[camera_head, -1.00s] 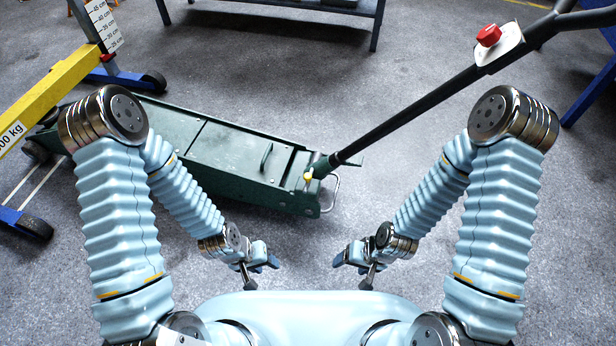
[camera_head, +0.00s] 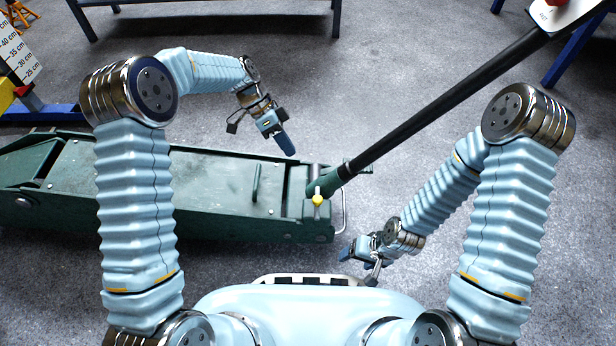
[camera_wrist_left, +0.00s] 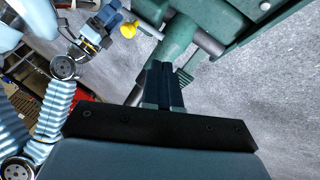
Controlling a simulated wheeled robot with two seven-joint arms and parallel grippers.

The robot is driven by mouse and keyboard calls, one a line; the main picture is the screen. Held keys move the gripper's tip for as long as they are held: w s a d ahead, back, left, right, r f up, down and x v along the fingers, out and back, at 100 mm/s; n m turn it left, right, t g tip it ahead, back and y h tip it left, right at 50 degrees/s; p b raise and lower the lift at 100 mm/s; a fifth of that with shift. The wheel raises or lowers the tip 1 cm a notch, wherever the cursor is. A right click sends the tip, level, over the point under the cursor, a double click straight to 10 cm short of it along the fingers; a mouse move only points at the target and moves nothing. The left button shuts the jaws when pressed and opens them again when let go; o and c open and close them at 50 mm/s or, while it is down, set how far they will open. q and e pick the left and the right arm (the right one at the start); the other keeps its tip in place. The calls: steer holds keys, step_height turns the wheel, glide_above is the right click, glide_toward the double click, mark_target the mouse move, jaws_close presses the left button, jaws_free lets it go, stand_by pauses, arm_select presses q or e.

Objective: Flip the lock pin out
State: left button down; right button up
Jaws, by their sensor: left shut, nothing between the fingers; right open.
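The lock pin with its yellow knob (camera_head: 318,199) sits at the socket end of the green trolley jack (camera_head: 225,195), where the dark handle bar (camera_head: 440,95) joins it. The yellow knob also shows in the left wrist view (camera_wrist_left: 128,30), upper left, beside the green socket. My left gripper (camera_head: 287,146) is above the far side of the jack, up and left of the knob, apart from it. Its fingers (camera_wrist_left: 162,85) are shut and empty in the left wrist view. My right gripper (camera_head: 352,254) is open and empty, low in front of the jack's right end.
A metal loop (camera_head: 343,212) sticks out at the jack's right end. A small green grip (camera_head: 257,183) stands on its top plate. The handle bar slants up to the right. A blue-legged stand (camera_head: 40,110) is at the left. Grey floor (camera_head: 400,60) is open behind.

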mark_target(317, 200)
arm_select(q)
steer(key=shift+w+r, duration=0.2)
steer(key=shift+r, duration=0.1)
steer(key=b+x, duration=0.2)
steer(key=x, duration=0.8)
steer(key=shift+s+d+f, duration=0.1)
steer(key=shift+s+f, duration=0.05)
steer(key=shift+f, duration=0.1)
steer(key=shift+s+d+r, duration=0.1)
steer(key=shift+s+d, duration=0.15)
steer(key=shift+s, duration=0.7)
steer(key=shift+s+d+r, duration=0.15)
steer(key=shift+s+d, duration=0.1)
steer(key=shift+s, duration=0.65)
